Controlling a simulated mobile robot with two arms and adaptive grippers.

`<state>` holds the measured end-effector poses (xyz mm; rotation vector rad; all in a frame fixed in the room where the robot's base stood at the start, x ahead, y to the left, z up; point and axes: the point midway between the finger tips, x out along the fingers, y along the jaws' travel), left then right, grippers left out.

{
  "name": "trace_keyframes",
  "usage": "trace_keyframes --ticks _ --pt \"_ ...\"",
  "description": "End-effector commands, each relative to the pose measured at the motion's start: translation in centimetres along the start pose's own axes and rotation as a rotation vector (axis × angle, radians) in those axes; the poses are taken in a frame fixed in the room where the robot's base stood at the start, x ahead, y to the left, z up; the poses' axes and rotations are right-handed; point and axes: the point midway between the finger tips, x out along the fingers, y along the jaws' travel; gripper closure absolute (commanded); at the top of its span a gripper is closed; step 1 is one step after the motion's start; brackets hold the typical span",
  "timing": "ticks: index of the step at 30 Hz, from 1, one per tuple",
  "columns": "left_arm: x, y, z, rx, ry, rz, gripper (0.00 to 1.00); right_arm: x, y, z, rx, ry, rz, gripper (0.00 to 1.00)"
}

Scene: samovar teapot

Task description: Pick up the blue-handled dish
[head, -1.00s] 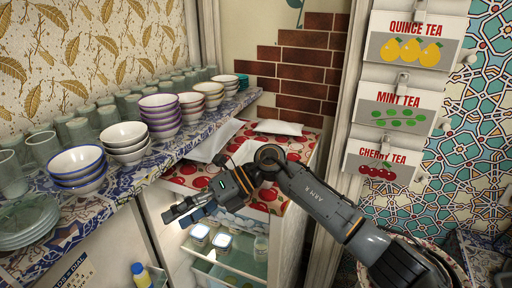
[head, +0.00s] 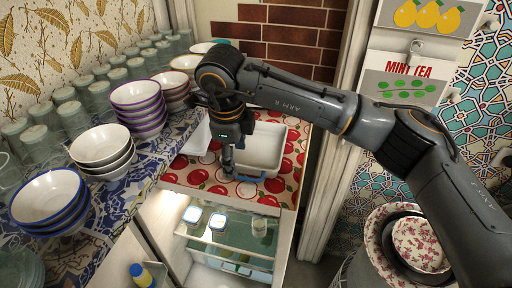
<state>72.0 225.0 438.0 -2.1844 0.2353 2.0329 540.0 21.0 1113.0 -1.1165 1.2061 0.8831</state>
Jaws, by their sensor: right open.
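A white rectangular dish (head: 264,147) lies on the cherry-patterned top of the low fridge. A small blue part, apparently its handle (head: 262,178), shows at its front edge. My right gripper (head: 229,170) points down at the dish's front left, close to the blue part. It is open. I cannot tell whether it touches the dish. Another white piece (head: 197,138) shows left of the gripper; the gripper and wrist hide the area between it and the dish. My left gripper is not in view.
Stacked bowls, including blue-rimmed (head: 50,195), white (head: 102,147) and purple (head: 139,103) ones, and rows of glasses line the tiled shelf (head: 125,190) on the left. The open fridge (head: 228,262) holds jars. A brick wall (head: 290,45) stands behind.

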Motion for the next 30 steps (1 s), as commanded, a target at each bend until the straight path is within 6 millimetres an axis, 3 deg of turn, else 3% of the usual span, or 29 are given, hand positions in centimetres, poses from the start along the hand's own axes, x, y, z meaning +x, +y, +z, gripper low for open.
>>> trace_keyframes --ticks 8,12,16,24,26,30 --pt "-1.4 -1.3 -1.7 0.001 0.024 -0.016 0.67 2.0 -0.3 -0.2 0.002 0.0 0.004 0.35" --pt "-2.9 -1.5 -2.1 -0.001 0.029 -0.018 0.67 4.0 -0.7 -0.4 0.002 0.001 0.005 0.35" --pt "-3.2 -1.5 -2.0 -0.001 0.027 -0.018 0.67 5.8 -0.6 -0.3 0.001 -0.001 0.004 0.35" --pt "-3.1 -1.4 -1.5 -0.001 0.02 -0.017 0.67 6.4 -0.7 -0.2 0.0 -0.002 0.0 0.35" --pt "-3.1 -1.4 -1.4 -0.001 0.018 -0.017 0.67 6.4 -0.7 -0.2 0.0 -0.002 0.0 0.44" --pt "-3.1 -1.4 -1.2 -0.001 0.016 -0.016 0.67 6.4 -0.7 -0.2 0.0 -0.002 0.001 0.72"
